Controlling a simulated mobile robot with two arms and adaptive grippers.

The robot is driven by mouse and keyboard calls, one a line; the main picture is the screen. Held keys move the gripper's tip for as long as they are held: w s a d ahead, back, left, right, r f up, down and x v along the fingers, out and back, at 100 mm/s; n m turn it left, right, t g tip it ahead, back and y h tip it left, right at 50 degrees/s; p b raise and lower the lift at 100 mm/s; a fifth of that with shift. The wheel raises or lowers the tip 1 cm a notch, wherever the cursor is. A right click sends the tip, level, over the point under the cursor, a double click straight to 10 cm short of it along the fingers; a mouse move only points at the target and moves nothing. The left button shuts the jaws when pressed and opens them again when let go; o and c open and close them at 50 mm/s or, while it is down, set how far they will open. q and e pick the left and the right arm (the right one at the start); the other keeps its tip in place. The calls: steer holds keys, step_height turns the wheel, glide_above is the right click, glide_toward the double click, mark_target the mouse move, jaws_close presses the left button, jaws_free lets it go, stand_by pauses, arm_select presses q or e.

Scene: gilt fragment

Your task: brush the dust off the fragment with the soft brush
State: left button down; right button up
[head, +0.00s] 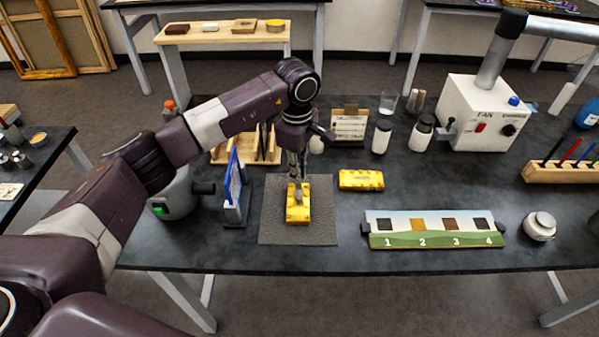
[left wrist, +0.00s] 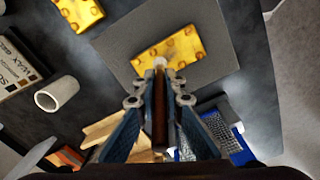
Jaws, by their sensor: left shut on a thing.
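A gilt fragment (head: 298,213), yellow with brownish patches, lies on a grey mat (head: 270,230) in the middle of the table. In the left wrist view the fragment (left wrist: 185,48) lies on the mat (left wrist: 217,62) just beyond my fingers. My left gripper (head: 295,162) is above the fragment, shut on the soft brush, whose brown handle (left wrist: 160,110) runs between the fingers. The pale brush tip (left wrist: 160,63) is at the fragment's near edge in the wrist view; I cannot tell whether it touches. My right gripper is not in view.
A second gilt piece (head: 361,180) lies right of the mat. A blue-framed stand (head: 234,190) is close on the left, and a wooden rack (head: 225,153) behind it. A numbered swatch board (head: 433,231) is at right, with a white fan box (head: 480,115) behind.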

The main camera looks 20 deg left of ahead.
arm_select(q)
steer(key=shift+w+a+r+p, duration=0.2)
steer(key=shift+w+r+p, duration=0.3)
steer(key=shift+r, duration=0.7)
steer(key=r, duration=0.1)
steer(key=s+r+p, duration=0.1)
steer(key=r, duration=0.1)
steer(key=shift+d, duration=0.15)
steer(key=shift+w+r+p, duration=0.1)
steer(key=shift+r+p, duration=0.1)
steer(key=shift+p, duration=0.1)
steer(key=shift+w+r+p, duration=0.2)
steer(key=shift+r+p, duration=0.15)
steer(key=shift+r, duration=0.3)
steer(key=shift+s+r, duration=0.15)
steer(key=shift+r, duration=0.3)
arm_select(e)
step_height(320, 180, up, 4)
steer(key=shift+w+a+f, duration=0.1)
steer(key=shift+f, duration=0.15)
